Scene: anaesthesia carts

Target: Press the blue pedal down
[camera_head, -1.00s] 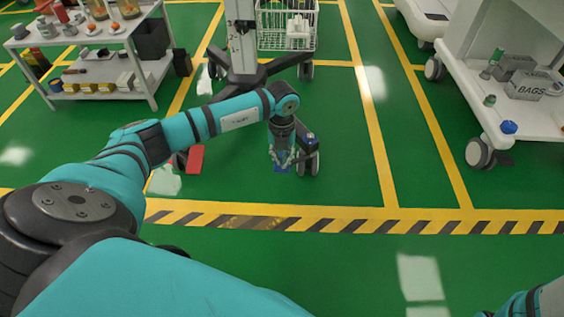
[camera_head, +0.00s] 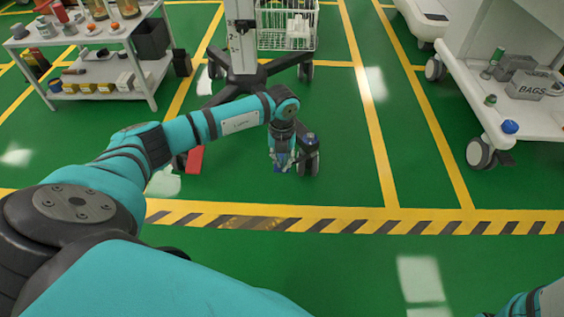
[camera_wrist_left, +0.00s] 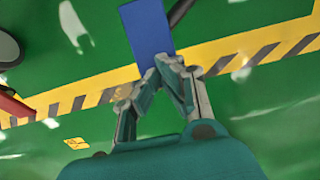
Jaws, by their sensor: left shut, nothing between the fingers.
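The blue pedal (camera_wrist_left: 148,32) is a flat blue plate at the top of the left wrist view. In the head view only a small bit of the blue pedal (camera_head: 277,169) shows, low at the foot of the wheeled stand and mostly hidden by my gripper. My left gripper (camera_head: 282,166) points down over it, fingers shut and empty. In the left wrist view its fingertips (camera_wrist_left: 160,66) meet at the pedal's near end and overlap it in the picture. I cannot tell whether they touch it. My right gripper is out of view.
A red pedal (camera_head: 195,158) lies left of the blue one, partly behind my arm. The stand's dark wheeled base (camera_head: 240,82) is just behind. A caster (camera_head: 310,160) stands close right of my gripper. A white cart (camera_head: 535,120) is at right; open floor lies between.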

